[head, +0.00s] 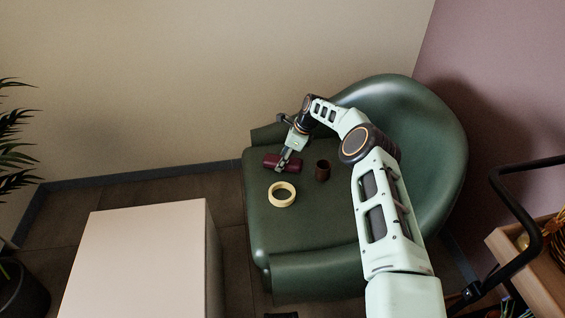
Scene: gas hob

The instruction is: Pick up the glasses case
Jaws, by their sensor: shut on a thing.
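The glasses case (271,160) is a small dark red, elongated case on the seat of a green armchair (310,228). My gripper (282,165) reaches down over the case from above and is shut on it near its middle. The fingers cover part of the case. I cannot tell whether the case still touches the seat.
A pale yellow ring (271,196) lies on the seat just in front of the case. A dark brown cup (323,171) stands to the right of my gripper. A pale block-like table (140,255) stands left of the chair. A wooden shelf (535,270) is at the right.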

